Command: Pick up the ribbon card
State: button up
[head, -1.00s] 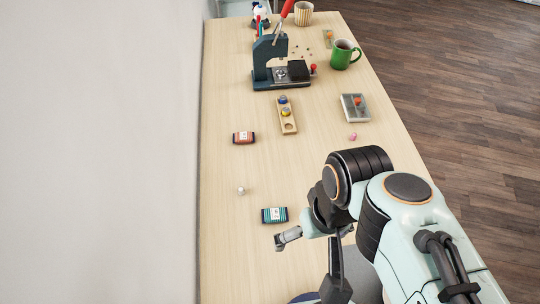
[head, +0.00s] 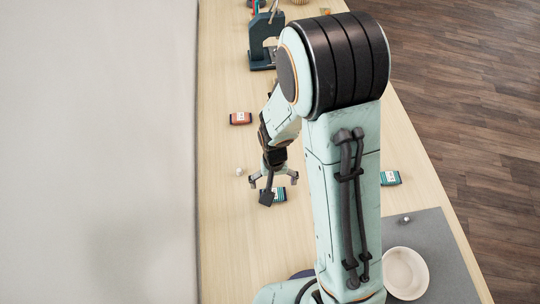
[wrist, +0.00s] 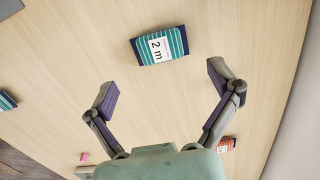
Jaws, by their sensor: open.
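A teal striped ribbon card (head: 279,195) with a white label lies flat on the table, partly hidden by my gripper in the head view. In the wrist view this card (wrist: 172,44) shows whole, its label reading "2 m". My gripper (head: 273,181) is over the table close to it, open and empty. In the wrist view the fingers (wrist: 163,87) are spread wide, with the card beyond their tips and between their lines. A red-orange card (head: 240,118) lies farther back. A second teal card (head: 390,178) lies to the right of my arm.
A grey mat (head: 440,245) with a pale bowl (head: 405,273) lies at the front right. A dark press (head: 262,50) stands at the back. The table's left side is mostly clear.

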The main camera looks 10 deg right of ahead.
aim_at(281, 196)
notch_tip(281, 196, down, 6)
jog(key=shift+f, duration=0.1)
jog(key=c, duration=0.7)
